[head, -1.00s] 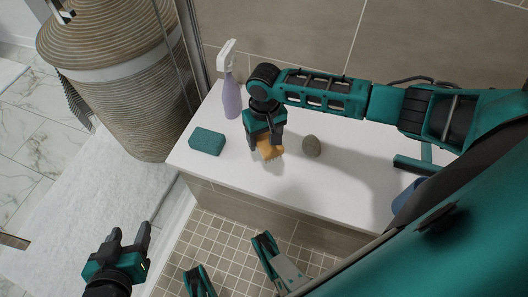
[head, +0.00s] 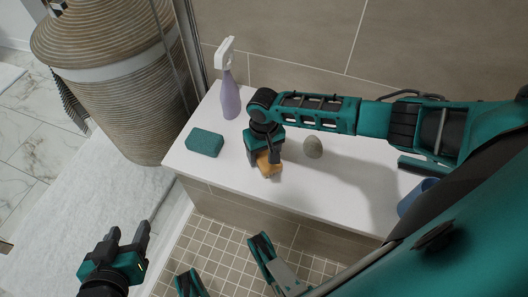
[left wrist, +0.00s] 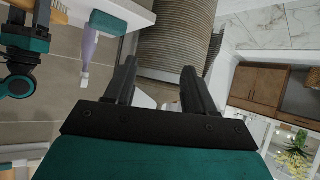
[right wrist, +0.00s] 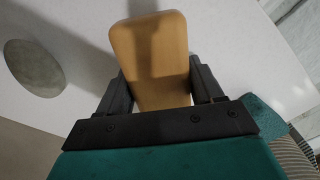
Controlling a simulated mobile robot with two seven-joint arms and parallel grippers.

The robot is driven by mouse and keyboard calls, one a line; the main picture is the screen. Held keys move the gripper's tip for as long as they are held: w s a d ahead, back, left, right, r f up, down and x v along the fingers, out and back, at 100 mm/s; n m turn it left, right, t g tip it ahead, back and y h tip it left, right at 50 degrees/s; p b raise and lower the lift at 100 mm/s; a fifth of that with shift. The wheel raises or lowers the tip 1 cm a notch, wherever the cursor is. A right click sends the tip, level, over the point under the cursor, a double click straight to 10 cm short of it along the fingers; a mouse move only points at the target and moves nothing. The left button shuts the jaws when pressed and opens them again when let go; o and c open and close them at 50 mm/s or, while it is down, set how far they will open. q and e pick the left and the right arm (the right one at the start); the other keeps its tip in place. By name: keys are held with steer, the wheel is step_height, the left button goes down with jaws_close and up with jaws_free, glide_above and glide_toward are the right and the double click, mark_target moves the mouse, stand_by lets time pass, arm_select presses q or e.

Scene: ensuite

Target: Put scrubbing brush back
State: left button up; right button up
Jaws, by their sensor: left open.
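The scrubbing brush (head: 269,168) has a wooden, orange-tan back and is at the white bench's front middle. My right gripper (head: 264,157) is shut on it from above, with one finger along each side in the right wrist view, where the brush's broad back (right wrist: 152,55) shows. The brush is low at the bench top; I cannot tell whether it touches. Its pale bristles show at the top left of the left wrist view (left wrist: 60,14). My left gripper (head: 128,233) is open and empty, off to the left above the floor and bath mat.
The white bench (head: 340,205) also holds a green sponge (head: 205,142), a lilac spray bottle (head: 230,95), a grey-green stone (head: 313,147) and a blue container (head: 415,196), partly hidden. A woven basket (head: 120,110) stands left, beyond a glass edge.

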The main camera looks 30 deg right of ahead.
steer(key=o, duration=0.5)
steer(key=shift+c, duration=0.2)
arm_select(q)
steer(key=shift+a+f, duration=0.1)
steer(key=shift+f, duration=0.1)
arm_select(e)
step_height(320, 180, up, 12)
steer(key=p, duration=0.5)
steer(key=s+a+f+n+t+y, duration=0.1)
steer(key=s+a+t+y, duration=0.15)
steer(key=a, duration=0.35)
steer(key=s+a+f+n+t+y, duration=0.1)
steer(key=s+a+n+t+y, duration=0.15)
steer(key=a, duration=0.45)
arm_select(q)
steer(key=r, duration=0.3)
steer(key=shift+s+a+r, duration=0.2)
steer(key=shift+a+r, duration=0.05)
steer(key=shift+a, duration=0.15)
arm_select(e)
steer(key=s+d+r+t+h, duration=0.2)
steer(key=s+d+r+t, duration=0.2)
steer(key=s+d+t, duration=0.1)
steer(key=shift+s+d+t, duration=0.35)
steer(key=shift+d+t, duration=0.05)
steer(key=shift+d, duration=0.25)
arm_select(q)
steer(key=shift+y, duration=0.3)
arm_select(e)
steer(key=shift+r, duration=0.1)
